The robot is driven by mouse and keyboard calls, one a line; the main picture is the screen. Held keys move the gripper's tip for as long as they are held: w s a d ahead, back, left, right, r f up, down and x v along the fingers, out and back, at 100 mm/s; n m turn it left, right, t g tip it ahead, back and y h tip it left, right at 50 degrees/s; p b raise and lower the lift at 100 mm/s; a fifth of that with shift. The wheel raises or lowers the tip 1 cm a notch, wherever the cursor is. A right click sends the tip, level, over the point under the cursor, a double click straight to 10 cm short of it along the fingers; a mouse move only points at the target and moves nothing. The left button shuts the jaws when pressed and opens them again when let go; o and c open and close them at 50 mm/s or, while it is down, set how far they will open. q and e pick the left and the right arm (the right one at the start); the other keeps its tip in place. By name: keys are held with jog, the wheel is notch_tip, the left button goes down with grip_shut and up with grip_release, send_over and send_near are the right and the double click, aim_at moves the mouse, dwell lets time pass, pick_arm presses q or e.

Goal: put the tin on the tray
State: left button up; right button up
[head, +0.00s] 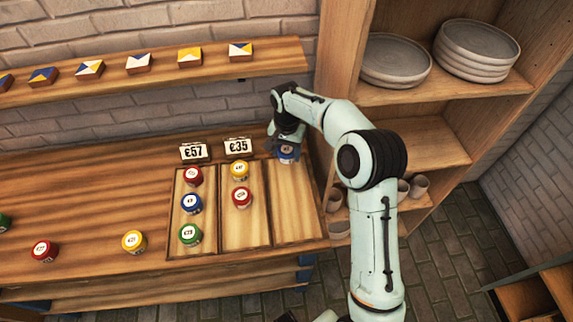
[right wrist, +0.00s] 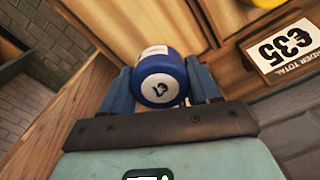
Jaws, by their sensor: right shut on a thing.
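The wooden tray (head: 295,208) lies on the counter and has three compartments side by side. A blue tin (head: 287,154) with a white label is at the back end of the right compartment, which is otherwise empty. My right gripper (head: 287,142) is shut on this tin from behind. In the right wrist view, the blue tin (right wrist: 160,80) sits between the two blue fingers of my right gripper (right wrist: 160,90), its numbered lid facing the camera. I cannot tell whether the tin touches the tray floor.
The left compartment holds red, blue and green tins; the middle holds a yellow tin (head: 239,171) and a red tin (head: 241,197). Price signs (head: 238,147) stand behind. Loose tins (head: 134,241) are on the counter at left. A shelf unit with plates (head: 396,60) stands close on the right.

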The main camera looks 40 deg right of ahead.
aim_at(287, 149)
notch_tip(287, 149, down, 6)
jog(key=shift+f, duration=0.15)
dwell(0.4)
jog(key=shift+f+b, duration=0.2)
jog(key=shift+b, duration=0.1)
jog(key=o, duration=1.1)
jog(key=shift+o, duration=0.2)
notch_tip(287, 149, up, 12)
jog(key=shift+r+p, duration=0.25)
jog(key=shift+p, duration=0.45)
